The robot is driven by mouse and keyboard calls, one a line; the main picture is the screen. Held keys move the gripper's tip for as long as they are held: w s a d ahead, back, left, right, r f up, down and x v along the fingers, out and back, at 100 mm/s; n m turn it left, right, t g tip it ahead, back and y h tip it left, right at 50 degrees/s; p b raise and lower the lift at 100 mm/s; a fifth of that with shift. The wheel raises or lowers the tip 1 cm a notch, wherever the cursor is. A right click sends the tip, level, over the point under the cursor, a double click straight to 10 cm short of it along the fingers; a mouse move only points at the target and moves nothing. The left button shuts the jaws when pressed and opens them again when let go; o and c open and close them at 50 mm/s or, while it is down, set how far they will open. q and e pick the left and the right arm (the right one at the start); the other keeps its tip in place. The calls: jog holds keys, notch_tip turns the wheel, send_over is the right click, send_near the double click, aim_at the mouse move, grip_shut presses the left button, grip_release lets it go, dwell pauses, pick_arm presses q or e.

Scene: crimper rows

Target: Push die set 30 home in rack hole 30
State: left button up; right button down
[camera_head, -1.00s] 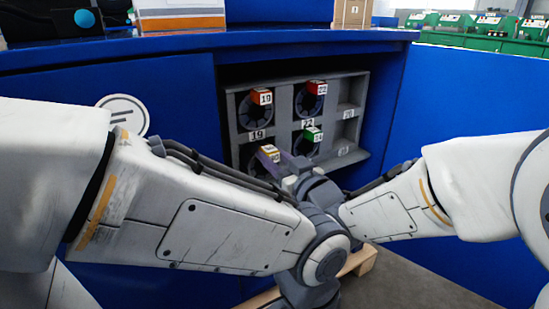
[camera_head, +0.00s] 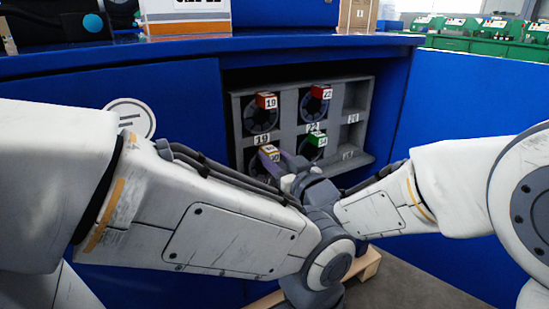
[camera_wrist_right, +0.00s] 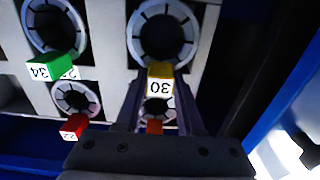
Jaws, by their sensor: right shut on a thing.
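Die set 30 is a dark ring with a yellow tab (camera_head: 270,151) at the lower left of the grey rack (camera_head: 355,97). In the right wrist view its ring (camera_wrist_right: 162,18) and yellow tab marked 30 (camera_wrist_right: 160,78) show upside down. My right gripper (camera_head: 286,163) is at this tab, its two fingers on either side of it, shut on it. The fingers also show in the wrist view (camera_wrist_right: 160,105). The ring sits at the hole's mouth; how deep it is, I cannot tell. My left arm crosses the foreground; its gripper is not visible.
Die sets 19 (camera_head: 266,101) and 22 (camera_head: 321,92), with red tabs, sit in the upper holes. Green-tabbed die set 34 (camera_head: 318,140) sits right of 30. The rack's right column looks empty. Blue cabinet walls (camera_head: 190,95) flank the rack closely.

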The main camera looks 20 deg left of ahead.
jog(key=shift+w+a+r, duration=0.35)
jog(key=shift+w+a, duration=0.05)
jog(key=shift+a, duration=0.15)
jog(key=shift+c, duration=2.2)
grip_release()
jog(key=shift+f, duration=0.6)
jog(key=shift+s+d+r, duration=0.2)
jog(key=shift+d, duration=0.15)
jog(key=p+v, duration=0.3)
jog(key=v, duration=0.6)
jog(key=shift+s+d+p, duration=0.25)
jog(key=shift+s+p, duration=0.05)
jog(key=shift+r, duration=0.2)
